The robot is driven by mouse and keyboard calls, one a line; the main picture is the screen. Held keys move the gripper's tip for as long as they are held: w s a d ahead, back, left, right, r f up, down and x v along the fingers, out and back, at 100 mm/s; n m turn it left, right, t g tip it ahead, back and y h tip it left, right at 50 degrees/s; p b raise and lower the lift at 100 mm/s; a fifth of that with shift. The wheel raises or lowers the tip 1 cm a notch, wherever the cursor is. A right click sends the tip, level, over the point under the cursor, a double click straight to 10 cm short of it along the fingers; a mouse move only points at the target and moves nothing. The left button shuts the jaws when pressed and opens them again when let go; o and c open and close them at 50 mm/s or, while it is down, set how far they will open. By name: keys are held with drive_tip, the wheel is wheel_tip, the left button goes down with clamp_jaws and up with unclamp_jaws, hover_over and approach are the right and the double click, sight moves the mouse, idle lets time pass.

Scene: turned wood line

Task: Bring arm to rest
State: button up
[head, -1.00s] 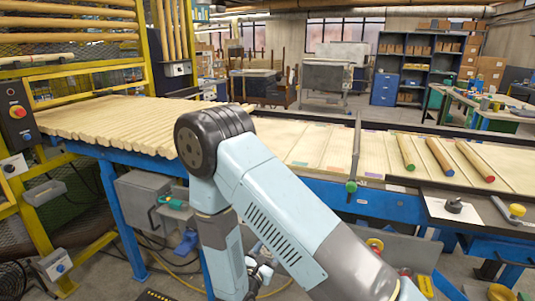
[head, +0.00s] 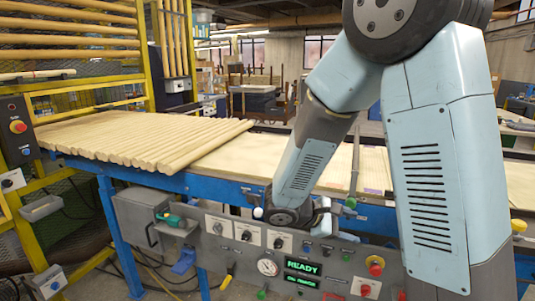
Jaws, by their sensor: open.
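My arm rises on the right, bends at a dark elbow at the top and comes down to a dark wrist joint just above the control panel (head: 215,250). A small pale part of my wrist shows just right of that joint. I cannot make out any gripper fingers; they are hidden behind the arm or out of sight. I see nothing held.
Pale turned rods (head: 140,135) lie in a row on the blue-framed table (head: 150,173). The panel carries knobs, a gauge (head: 268,266) and a lit READY display (head: 303,267). A yellow frame (head: 150,45) stands at left. My arm blocks much of the right side.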

drive_tip(key=s+d+r+m+t+y, duration=0.2)
drive_tip(key=s+r+m+t+y, duration=0.1)
drive_tip(key=s+r+m+y, duration=0.9)
drive_tip(key=s+r, duration=0.4)
drive_tip(key=shift+s+d+r+m+y, duration=0.2)
drive_tip(key=shift+s+m+y, duration=0.1)
